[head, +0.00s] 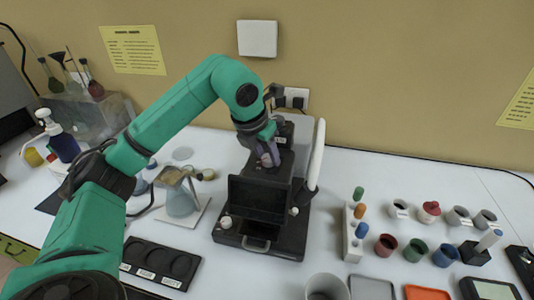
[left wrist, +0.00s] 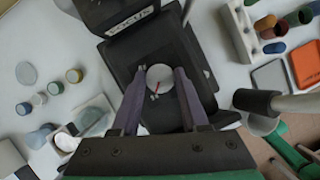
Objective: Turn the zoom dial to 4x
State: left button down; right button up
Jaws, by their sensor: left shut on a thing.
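The black analysis machine (head: 262,218) stands on the white table in the middle of the head view. Its zoom dial (left wrist: 160,76) is a round, pale knob with a red pointer line, seen in the left wrist view. My left gripper (left wrist: 160,73) has its two purple-grey fingers on either side of the dial, shut on it. In the head view my left gripper (head: 268,158) reaches down onto the upper part of the machine and hides the dial. The scale marks around the dial are too small to read. My right gripper is not in view.
A glass flask (head: 181,200) stands left of the machine. A black tray with round wells (head: 160,262) lies at the front left. A white rack (head: 353,238) and several small coloured cups stand to the right. A white upright tube (head: 316,155) rises close behind the machine's right side.

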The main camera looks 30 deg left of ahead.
pick_arm(q)
jog(key=shift+m, duration=0.4)
jog(key=m+h, duration=0.1)
jog(key=m, duration=0.1)
jog(key=shift+a+m, duration=0.15)
jog(key=shift+m, duration=0.15)
jog(key=m+h, duration=0.1)
jog(key=m, duration=0.1)
jog(key=m+g+p, duration=0.1)
jog(key=m, duration=0.1)
jog(key=shift+w+r+m+h, duration=0.2)
jog(key=shift+m+h, duration=0.1)
jog(key=shift+h, duration=0.1)
jog(key=m+g+p, duration=0.1)
jog(key=m, duration=0.2)
jog(key=m+g+h+p, duration=0.1)
jog(key=m, duration=0.2)
jog(key=shift+w+a+g+p, duration=0.1)
jog(key=shift+g+p, duration=0.2)
jog(key=shift+p, duration=0.05)
jog(key=m+g+p, duration=0.1)
jog(key=m, duration=0.2)
jog(key=shift+w+m, duration=0.1)
jog(key=shift+m, duration=0.2)
jog(key=shift+m+g+p, duration=0.35)
jog(key=shift+m+g, duration=0.25)
jog(key=shift+m, duration=0.6)
jog(key=shift+f, duration=0.1)
jog(key=shift+c, duration=2.1)
grip_release()
